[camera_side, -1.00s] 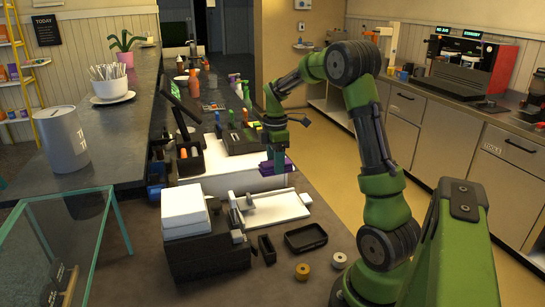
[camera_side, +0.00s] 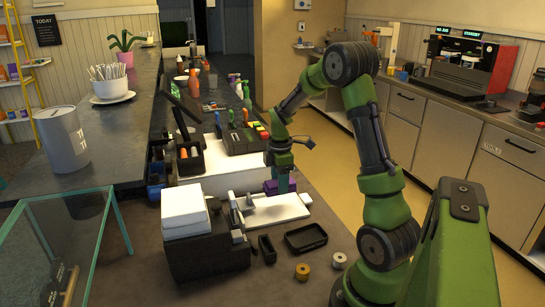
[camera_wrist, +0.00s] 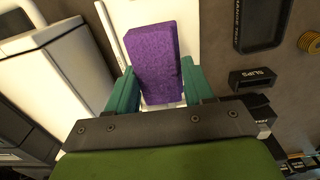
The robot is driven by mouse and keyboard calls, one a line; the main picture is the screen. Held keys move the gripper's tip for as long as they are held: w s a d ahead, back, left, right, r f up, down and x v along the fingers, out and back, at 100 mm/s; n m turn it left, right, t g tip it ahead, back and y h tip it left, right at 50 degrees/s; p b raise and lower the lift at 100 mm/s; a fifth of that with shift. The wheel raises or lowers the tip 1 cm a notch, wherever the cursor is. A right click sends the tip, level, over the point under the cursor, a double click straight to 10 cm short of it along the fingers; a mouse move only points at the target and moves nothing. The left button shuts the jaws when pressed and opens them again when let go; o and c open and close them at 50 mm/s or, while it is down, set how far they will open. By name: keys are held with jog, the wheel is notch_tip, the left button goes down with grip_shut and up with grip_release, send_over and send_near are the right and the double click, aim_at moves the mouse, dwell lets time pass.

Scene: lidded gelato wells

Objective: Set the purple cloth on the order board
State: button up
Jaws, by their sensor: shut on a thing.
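The purple cloth (camera_wrist: 153,60) is a folded block, held between the teal fingers of my gripper (camera_wrist: 158,84) in the wrist view. In the side view the cloth (camera_side: 271,187) shows partly behind my gripper (camera_side: 281,184), low at the back edge of a white board (camera_side: 278,211). This white board with a raised rail on its left looks like the order board. In the wrist view the white board (camera_wrist: 150,8) lies beneath the cloth. I cannot tell whether the cloth touches it.
A black box with white stacked slabs (camera_side: 185,205) stands left of the board. Behind are a white box (camera_side: 225,181) and a caddy with bottles (camera_side: 189,160). The board's front is bare.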

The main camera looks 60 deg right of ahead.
aim_at(279, 206)
jog(key=shift+f, duration=2.7)
jog(key=shift+f, duration=0.35)
jog(key=o, duration=1)
jog(key=shift+c, duration=0.2)
jog(key=o, duration=0.6)
jog(key=shift+r, duration=4)
